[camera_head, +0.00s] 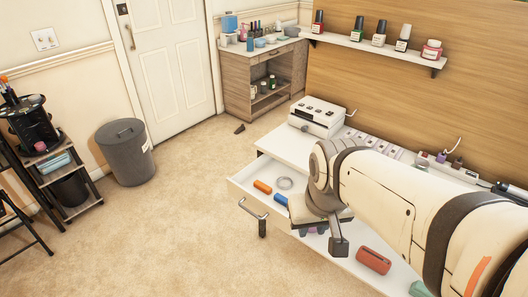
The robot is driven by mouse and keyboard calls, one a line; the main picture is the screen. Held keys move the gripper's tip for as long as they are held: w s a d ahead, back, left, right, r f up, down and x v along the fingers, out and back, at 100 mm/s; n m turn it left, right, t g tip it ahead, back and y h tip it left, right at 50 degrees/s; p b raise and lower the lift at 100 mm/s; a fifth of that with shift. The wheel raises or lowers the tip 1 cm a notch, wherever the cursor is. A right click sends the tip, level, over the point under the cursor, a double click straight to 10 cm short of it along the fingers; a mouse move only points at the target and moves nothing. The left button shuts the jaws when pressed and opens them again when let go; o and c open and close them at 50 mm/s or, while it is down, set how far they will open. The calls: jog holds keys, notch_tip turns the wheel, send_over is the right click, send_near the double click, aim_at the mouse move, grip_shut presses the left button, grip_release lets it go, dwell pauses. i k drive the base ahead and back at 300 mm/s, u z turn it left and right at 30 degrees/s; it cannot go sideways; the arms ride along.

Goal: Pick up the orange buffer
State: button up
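The orange buffer (262,187) is a small orange block lying in the open white drawer (243,203), near the drawer's left end. It is uncovered and nothing touches it.
In the drawer, a clear ring (285,183) and a blue block (281,201) lie close to the buffer. A red object (373,260) lies farther right. A white device (317,117) stands on the desk (283,143) behind. The floor left of the drawer is clear.

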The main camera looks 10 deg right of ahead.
aim_at(257, 184)
jog(key=k, duration=0.55)
jog(key=z, duration=0.3)
jog(key=i, duration=0.95)
jog(key=u, duration=0.45)
jog(key=i, duration=0.8)
jog(key=u, duration=0.6)
